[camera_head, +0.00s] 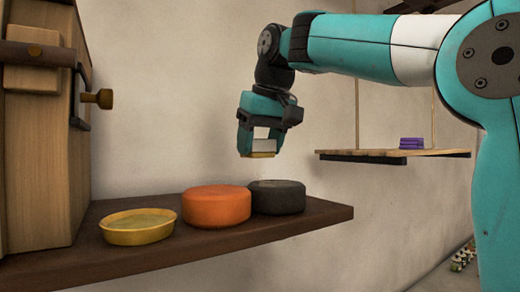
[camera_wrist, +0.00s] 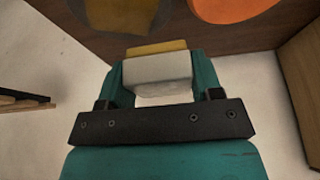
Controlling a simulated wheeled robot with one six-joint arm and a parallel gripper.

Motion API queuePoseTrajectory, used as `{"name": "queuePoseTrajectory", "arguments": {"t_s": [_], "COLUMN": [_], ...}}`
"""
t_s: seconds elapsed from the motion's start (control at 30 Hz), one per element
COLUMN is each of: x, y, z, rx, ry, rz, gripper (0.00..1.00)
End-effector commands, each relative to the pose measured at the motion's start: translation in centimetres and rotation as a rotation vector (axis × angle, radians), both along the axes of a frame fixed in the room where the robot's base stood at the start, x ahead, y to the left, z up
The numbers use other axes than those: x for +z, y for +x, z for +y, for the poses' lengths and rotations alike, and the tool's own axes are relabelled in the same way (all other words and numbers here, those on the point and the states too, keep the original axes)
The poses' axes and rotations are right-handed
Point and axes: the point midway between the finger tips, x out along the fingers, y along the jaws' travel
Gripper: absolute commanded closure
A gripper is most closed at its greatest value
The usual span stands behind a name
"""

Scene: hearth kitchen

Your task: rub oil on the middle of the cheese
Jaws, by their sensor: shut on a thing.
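An orange cheese wheel (camera_head: 217,206) lies flat on the brown shelf, between a shallow yellow dish (camera_head: 139,227) and a dark grey wheel (camera_head: 276,197). The dish seems to hold a yellowish layer, perhaps oil. My gripper (camera_head: 261,148) is shut on a pale block with a yellow underside (camera_head: 264,146). It hangs in the air above the dark wheel, touching nothing on the shelf. In the wrist view the block (camera_wrist: 158,70) sits between the fingers, with parts of the dark wheel (camera_wrist: 122,14) and the orange wheel (camera_wrist: 230,6) beyond it.
The brown shelf (camera_head: 320,216) has a bare right end. A wooden cabinet with a knob (camera_head: 104,98) stands at its left. A second shelf (camera_head: 385,155) on the right carries a purple stack (camera_head: 411,142). The air between my gripper and the wheels is free.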

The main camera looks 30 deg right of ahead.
Motion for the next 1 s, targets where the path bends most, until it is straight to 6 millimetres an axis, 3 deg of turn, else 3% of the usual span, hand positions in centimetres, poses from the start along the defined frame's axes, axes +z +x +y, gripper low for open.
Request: {"name": "queuePoseTrajectory", "arguments": {"t_s": [0.1, 0.43, 0.7, 1.0], "x": [0.9, 1.1, 3.6, 3.8], "y": [0.0, 0.0, 0.0, 0.0], "z": [0.0, 0.0, 0.0, 0.0], "rx": [0.0, 0.001, 0.001, 0.001], "ry": [-0.001, -0.003, -0.002, -0.001], "rz": [-0.002, -0.003, -0.004, -0.002], "gripper": [0.66, 0.66, 0.66, 0.66]}}
